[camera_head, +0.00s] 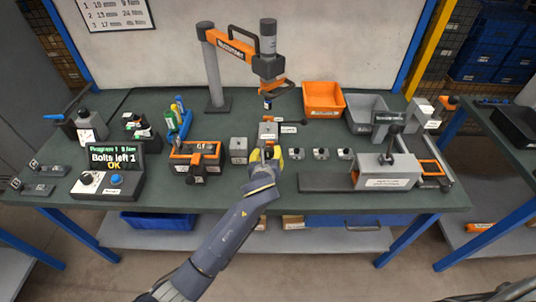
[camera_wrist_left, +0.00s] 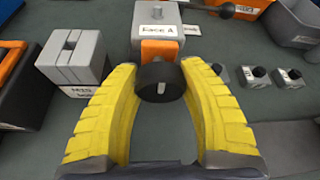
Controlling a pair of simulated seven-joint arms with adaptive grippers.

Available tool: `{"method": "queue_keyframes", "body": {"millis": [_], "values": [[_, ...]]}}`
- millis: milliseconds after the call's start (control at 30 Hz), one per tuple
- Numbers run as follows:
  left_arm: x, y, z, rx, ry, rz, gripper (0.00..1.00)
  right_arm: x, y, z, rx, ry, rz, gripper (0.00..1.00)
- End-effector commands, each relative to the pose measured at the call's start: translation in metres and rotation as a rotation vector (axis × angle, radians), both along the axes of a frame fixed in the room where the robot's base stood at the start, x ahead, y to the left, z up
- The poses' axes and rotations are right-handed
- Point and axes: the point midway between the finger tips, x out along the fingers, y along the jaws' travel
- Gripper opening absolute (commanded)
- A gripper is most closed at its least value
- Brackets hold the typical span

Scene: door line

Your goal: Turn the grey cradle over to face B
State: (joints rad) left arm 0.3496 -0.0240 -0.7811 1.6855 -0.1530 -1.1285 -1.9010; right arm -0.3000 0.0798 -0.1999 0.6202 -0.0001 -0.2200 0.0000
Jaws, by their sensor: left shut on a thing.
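The grey cradle (camera_head: 268,132) stands near the middle of the green bench, below the orange tool arm. My left gripper (camera_head: 266,155) has yellow fingers. In the wrist view the left gripper (camera_wrist_left: 161,88) is shut on the black knob, one finger on each side. My right gripper is not in view.
A grey slotted block (camera_head: 239,150) stands just left of the cradle, and several small knobbed blocks (camera_head: 322,153) sit to its right. The tool arm (camera_head: 235,46) hangs above. An orange bin (camera_head: 322,96) stands behind.

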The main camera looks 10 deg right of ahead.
Motion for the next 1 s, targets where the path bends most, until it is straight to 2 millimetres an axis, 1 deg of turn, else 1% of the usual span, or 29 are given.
{"method": "queue_keyframes", "body": {"millis": [600,800,1000], "values": [[0.0005,0.0015,-0.0004,-0.417,0.063,0.0,0.13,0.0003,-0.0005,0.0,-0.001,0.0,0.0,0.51],[0.0005,0.0012,-0.0002,-0.505,0.076,0.0,0.13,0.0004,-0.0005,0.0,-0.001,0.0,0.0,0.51],[0.0005,0.0008,0.0001,-0.55,0.083,0.0,0.13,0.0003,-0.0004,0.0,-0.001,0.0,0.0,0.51]]}}
